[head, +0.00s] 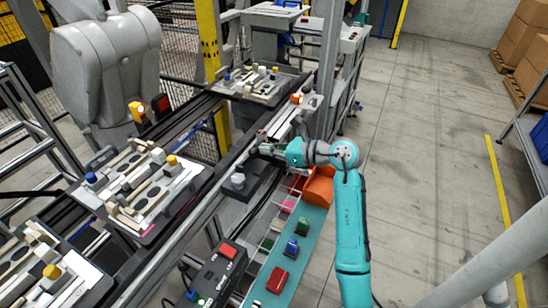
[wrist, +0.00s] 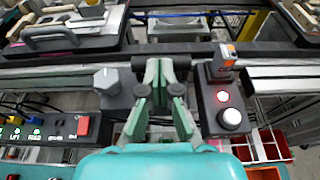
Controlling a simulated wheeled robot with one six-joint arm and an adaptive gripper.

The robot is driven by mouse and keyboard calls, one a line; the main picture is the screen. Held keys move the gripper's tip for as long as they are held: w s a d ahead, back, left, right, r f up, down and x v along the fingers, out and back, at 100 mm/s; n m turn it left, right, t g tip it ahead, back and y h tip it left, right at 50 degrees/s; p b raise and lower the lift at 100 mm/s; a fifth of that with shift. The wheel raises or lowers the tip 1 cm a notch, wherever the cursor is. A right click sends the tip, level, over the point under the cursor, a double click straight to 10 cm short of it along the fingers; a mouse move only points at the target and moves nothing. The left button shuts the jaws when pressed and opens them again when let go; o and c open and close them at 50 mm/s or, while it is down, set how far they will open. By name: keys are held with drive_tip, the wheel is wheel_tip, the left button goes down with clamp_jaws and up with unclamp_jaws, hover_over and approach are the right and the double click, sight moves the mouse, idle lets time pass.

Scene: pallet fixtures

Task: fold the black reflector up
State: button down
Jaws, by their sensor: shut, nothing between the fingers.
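My gripper (wrist: 162,70) is shut and empty in the wrist view, its two green fingers together over the near edge of the conveyor. A dark horizontal piece (wrist: 138,62) shows right behind the fingertips. It may be the black reflector, but I cannot tell for sure, nor whether the fingers touch it. In the head view my gripper (head: 262,150) is at the conveyor's right side rail, and the reflector cannot be made out there.
Right of the fingers stands a black button box (wrist: 213,112) with a lit red button and a white one. Left is a grey knob (wrist: 107,80). Loaded pallets (head: 140,185) sit on the conveyor. A teal shelf (head: 290,262) holds small blocks.

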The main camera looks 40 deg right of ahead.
drive_tip(key=shift+w+a+r, duration=0.2)
drive_tip(key=shift+w+r, duration=0.25)
drive_tip(key=shift+w, duration=0.1)
drive_tip(key=shift+w+a+r, duration=0.2)
drive_tip(key=shift+w+r, duration=0.25)
drive_tip(key=shift+w, duration=0.1)
drive_tip(key=shift+w+a+r, duration=0.2)
drive_tip(key=shift+w, duration=0.3)
drive_tip(key=shift+w+a+r, duration=0.15)
drive_tip(key=shift+w+r, duration=0.05)
drive_tip(key=shift+w, duration=0.35)
drive_tip(key=shift+w+a+r, duration=0.2)
drive_tip(key=shift+w, duration=0.3)
